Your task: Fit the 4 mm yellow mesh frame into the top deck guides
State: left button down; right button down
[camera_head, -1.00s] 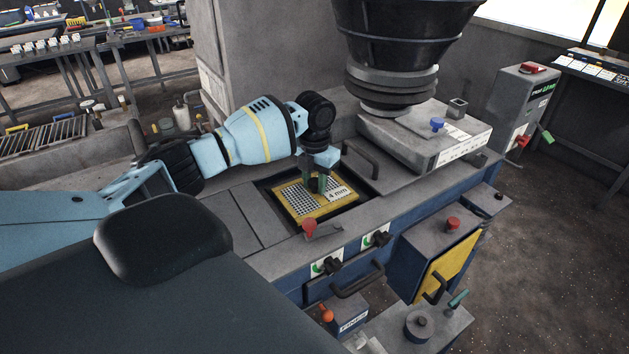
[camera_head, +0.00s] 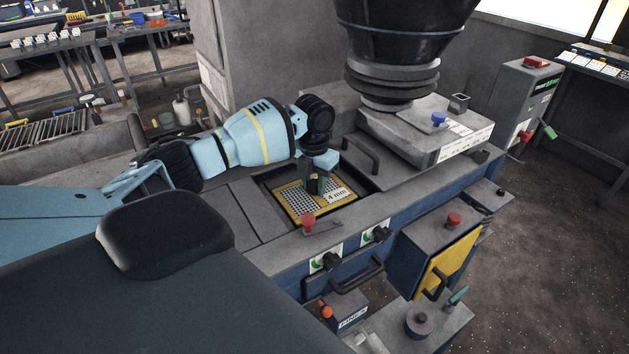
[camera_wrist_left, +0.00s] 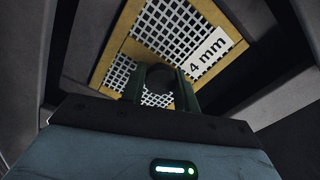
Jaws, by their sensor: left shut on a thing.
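The yellow mesh frame (camera_head: 298,201) with a white "4 mm" label lies in the dark rectangular opening of the machine's top deck (camera_head: 264,187). My left gripper (camera_head: 316,188) points down over the frame and is shut on its middle part, near the label. The frame also shows in the left wrist view (camera_wrist_left: 112,62), tilted in the picture, with the green fingers (camera_wrist_left: 160,90) at its middle bar. The guides under the frame are hidden. My right gripper is in none of the views.
A red knob (camera_head: 308,222) stands at the opening's front edge. A black handle (camera_head: 360,156) is on the lid behind. The large black hopper (camera_head: 402,40) hangs over the back right. Flat grey deck (camera_head: 232,212) lies left of the opening.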

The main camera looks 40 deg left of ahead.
aim_at(314, 183)
pick_arm(q)
jog(key=shift+f, duration=0.35)
jog(key=c, duration=1)
grip_release()
jog(key=shift+o, duration=0.2)
notch_tip(314, 183, up, 8)
jog(key=shift+f, duration=0.1)
